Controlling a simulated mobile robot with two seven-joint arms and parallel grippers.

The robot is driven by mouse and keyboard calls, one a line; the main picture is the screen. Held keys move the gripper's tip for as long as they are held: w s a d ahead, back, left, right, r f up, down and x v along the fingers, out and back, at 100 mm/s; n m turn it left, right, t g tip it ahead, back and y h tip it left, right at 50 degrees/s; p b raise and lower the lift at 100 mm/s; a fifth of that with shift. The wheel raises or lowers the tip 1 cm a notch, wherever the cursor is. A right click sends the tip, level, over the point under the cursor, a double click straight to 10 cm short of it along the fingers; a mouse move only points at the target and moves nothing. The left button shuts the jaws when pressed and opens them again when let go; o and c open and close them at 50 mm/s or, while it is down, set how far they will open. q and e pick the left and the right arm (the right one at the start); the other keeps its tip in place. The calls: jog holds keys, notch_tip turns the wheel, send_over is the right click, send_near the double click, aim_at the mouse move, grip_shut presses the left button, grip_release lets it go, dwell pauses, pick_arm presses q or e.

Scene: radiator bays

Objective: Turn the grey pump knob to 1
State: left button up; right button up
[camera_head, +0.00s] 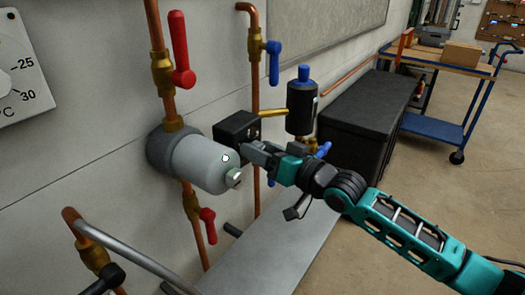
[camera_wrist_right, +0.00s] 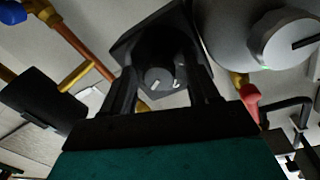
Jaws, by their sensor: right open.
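A black box (camera_head: 237,127) sits beside the grey cylindrical pump body (camera_head: 198,163) on the wall. In the right wrist view the box (camera_wrist_right: 140,42) carries a small round grey knob (camera_wrist_right: 158,78) with a pale pointer mark; no numbers are readable. My right gripper (camera_head: 258,149) is open at the box's front. In its wrist view the dark fingers (camera_wrist_right: 163,95) stand either side of the small knob; I cannot tell whether they touch it. The pump's end also carries a silver-grey round piece (camera_wrist_right: 284,38) with a dark slot. My left gripper is not in view.
Red-handled valves (camera_head: 181,55) and a blue-handled valve (camera_head: 273,60) sit on copper pipes nearby. A black cylinder with a blue cap (camera_head: 302,105) stands behind my gripper. A black chest (camera_head: 370,110) and blue cart (camera_head: 440,125) stand right; open floor lies beyond.

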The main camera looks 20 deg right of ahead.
jog(key=c, duration=1)
jog(key=shift+n, duration=0.3)
jog(key=shift+f+n+g+y+p, duration=0.15)
jog(key=shift+n+y, duration=0.3)
jog(key=shift+n, duration=3.7)
jog(key=shift+r+n+g+y+p, duration=0.15)
jog(key=shift+n+y, duration=0.35)
jog(key=shift+n, duration=3.6)
jog(key=shift+f+n+g+y+p, duration=0.15)
jog(key=shift+n+y, duration=0.3)
jog(key=shift+n, duration=4)
jog(key=o, duration=1)
